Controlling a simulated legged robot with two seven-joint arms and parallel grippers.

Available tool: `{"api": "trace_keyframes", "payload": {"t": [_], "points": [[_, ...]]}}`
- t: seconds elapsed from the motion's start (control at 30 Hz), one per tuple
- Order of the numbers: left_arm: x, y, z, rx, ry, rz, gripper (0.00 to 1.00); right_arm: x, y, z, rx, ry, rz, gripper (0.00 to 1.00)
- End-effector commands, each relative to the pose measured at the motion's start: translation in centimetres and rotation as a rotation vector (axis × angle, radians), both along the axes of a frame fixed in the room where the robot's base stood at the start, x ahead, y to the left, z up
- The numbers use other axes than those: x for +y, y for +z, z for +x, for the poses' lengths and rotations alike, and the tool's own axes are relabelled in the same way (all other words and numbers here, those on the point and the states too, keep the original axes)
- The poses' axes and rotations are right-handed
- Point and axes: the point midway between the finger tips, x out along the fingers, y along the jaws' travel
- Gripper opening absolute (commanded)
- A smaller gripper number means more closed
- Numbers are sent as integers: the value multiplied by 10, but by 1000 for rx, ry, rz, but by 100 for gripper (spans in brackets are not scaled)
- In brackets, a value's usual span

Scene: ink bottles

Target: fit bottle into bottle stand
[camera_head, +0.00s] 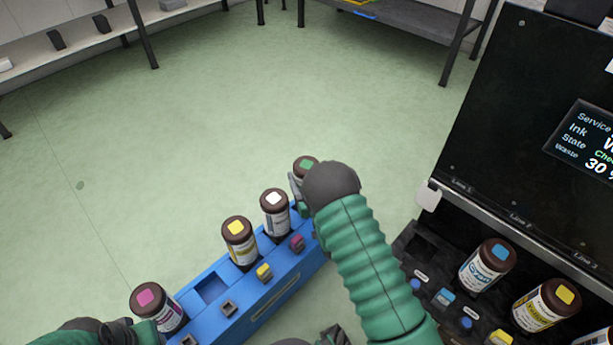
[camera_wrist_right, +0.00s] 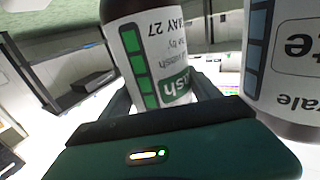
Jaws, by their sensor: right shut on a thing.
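The blue bottle stand (camera_head: 280,285) runs diagonally across the lower middle of the head view. My right gripper (camera_head: 300,190) is shut on the green-capped bottle (camera_head: 305,165) at the stand's far end; my wrist and sleeve hide much of it. The right wrist view shows this bottle's green-marked label (camera_wrist_right: 150,60) between the fingers. I cannot tell how deep it sits in its slot. White-capped (camera_head: 274,214), yellow-capped (camera_head: 240,242) and magenta-capped (camera_head: 157,305) bottles stand along the stand. One slot (camera_head: 212,287) is empty. Part of my left arm shows at the lower left; its fingertips are not clear.
A dark machine (camera_head: 530,130) with a screen stands at the right. Its lower tray holds a blue-capped bottle (camera_head: 485,265) and a yellow-capped bottle (camera_head: 545,305). Shelves (camera_head: 410,18) stand at the back. The green floor between is clear. Another bottle (camera_wrist_right: 285,70) is close at the right in the wrist view.

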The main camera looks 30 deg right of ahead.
Motion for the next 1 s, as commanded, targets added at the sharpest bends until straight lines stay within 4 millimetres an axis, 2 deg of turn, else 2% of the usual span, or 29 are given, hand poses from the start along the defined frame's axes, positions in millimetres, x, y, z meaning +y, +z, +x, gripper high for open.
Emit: {"api": "trace_keyframes", "payload": {"t": [0.43, 1.0], "points": [[0, -4, 0, 0, 0, 0, 33, 0, -4, 0, -4, 0, -1, 5], [0, -15, 0, 0, 0, 0, 33, 0, -21, 0, -4, 0, -1, 5]]}}
